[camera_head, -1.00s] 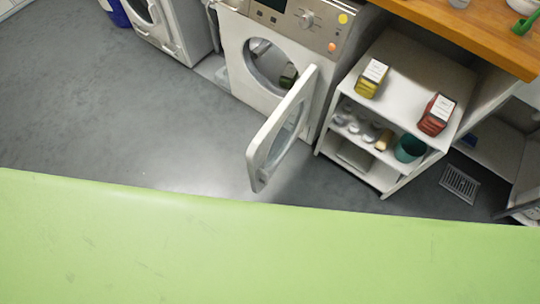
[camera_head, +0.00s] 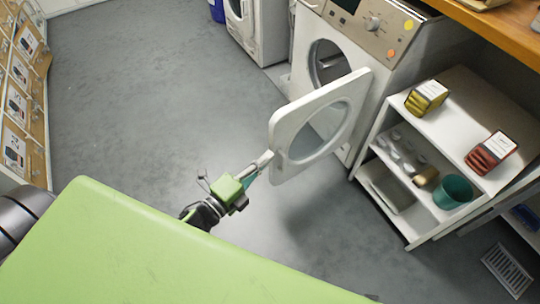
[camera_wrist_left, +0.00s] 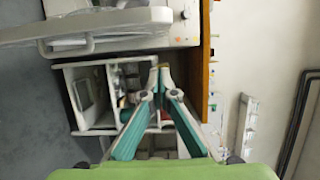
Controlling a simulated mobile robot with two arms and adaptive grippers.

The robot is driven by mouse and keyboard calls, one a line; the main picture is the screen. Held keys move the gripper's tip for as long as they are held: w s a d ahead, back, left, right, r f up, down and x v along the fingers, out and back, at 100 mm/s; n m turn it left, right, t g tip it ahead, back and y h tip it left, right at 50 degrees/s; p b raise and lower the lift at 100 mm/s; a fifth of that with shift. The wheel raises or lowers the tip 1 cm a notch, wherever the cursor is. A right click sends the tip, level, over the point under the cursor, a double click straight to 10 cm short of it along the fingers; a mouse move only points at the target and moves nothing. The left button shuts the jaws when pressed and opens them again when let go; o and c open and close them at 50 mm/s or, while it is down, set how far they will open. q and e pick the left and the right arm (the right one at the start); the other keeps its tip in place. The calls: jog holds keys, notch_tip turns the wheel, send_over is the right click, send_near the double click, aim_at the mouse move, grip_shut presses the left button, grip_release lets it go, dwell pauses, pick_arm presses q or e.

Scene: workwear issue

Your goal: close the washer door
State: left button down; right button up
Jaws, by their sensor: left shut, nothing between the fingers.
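The white washer door (camera_head: 284,128), a frame around a round window, stands wide open from the front of the washer (camera_head: 303,55). The round drum opening is partly visible behind it. My left gripper (camera_head: 267,159) is shut and empty, its fingertips at the lower left edge of the door. I cannot tell whether they touch it. In the left wrist view my left gripper (camera_wrist_left: 160,72) shows its fingertips together, with the door (camera_wrist_left: 100,22) to the upper left. My right gripper is not in view.
A white shelf unit (camera_head: 405,230) stands right of the washer with yellow (camera_head: 426,98) and red (camera_head: 491,152) packs on top and a teal pot (camera_head: 453,192) below. A second white machine (camera_head: 262,35) is at the back. The grey floor left of the door is clear.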

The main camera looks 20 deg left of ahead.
aim_at(277, 131)
pick_arm(q)
jog(key=shift+w+a+f+b, duration=0.1)
jog(key=shift+w+a+b, duration=0.1)
jog(key=shift+w, duration=2.45)
jog(key=shift+w+a+b, duration=0.1)
jog(key=shift+w+b, duration=0.05)
jog(key=shift+w, duration=2.45)
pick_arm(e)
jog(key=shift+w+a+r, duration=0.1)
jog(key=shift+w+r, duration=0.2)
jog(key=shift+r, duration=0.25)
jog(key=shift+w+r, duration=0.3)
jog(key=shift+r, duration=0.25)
